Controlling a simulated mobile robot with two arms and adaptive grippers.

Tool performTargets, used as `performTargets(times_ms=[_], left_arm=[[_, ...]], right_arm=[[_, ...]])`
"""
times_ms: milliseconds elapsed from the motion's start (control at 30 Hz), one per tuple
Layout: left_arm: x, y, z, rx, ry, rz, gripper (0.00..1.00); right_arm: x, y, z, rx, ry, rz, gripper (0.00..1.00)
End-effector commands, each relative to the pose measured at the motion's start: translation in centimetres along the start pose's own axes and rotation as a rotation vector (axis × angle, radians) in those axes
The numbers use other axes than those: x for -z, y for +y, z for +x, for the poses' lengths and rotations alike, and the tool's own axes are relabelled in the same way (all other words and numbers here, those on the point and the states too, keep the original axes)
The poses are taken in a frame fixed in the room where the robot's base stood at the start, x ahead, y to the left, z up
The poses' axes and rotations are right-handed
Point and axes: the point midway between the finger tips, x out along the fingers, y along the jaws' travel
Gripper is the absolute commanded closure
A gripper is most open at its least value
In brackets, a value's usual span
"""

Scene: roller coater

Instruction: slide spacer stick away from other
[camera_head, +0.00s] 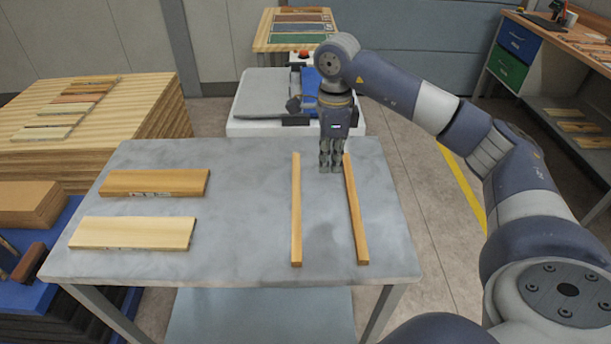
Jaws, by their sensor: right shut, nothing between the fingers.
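Two thin wooden spacer sticks lie on the grey table. The left spacer stick (297,210) runs straight away from me. The right spacer stick (355,212) lies a hand's width to its right and is slightly angled, its far end further left than its near end. My right gripper (331,168) points down at the far ends of the sticks, in the gap between them. It is shut and empty, close beside the far end of the right stick; I cannot tell whether it touches it. My left gripper is not in view.
Two wooden boards, a browner one (154,183) and a paler one (133,233), lie on the left of the grey table (245,225). A white machine (262,98) stands behind the table. Stacked wood (150,115) is at left, a workbench (555,65) at right.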

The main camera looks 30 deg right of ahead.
Motion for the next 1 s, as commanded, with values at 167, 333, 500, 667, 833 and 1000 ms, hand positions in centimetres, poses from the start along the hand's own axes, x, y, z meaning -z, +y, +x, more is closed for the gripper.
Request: performTargets(times_ms=[167,333,500,667,833,1000], left_arm=[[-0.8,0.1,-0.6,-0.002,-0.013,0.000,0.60],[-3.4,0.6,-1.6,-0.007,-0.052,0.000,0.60],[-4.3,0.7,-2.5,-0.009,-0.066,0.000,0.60],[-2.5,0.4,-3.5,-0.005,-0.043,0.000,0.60],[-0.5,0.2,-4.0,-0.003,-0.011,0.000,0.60],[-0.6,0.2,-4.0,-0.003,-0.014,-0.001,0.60]], right_arm=[[0.1,0.1,2.0,-0.005,0.005,0.000,1.00],[0.1,0.2,5.5,-0.006,0.004,0.000,1.00],[0.1,0.2,9.2,-0.006,0.004,0.000,1.00],[-2.1,0.1,9.5,-0.002,-0.003,-0.004,1.00],[-3.5,0.1,9.7,-0.001,0.000,-0.002,1.00],[-4.0,0.1,9.8,-0.001,0.000,-0.001,1.00]])
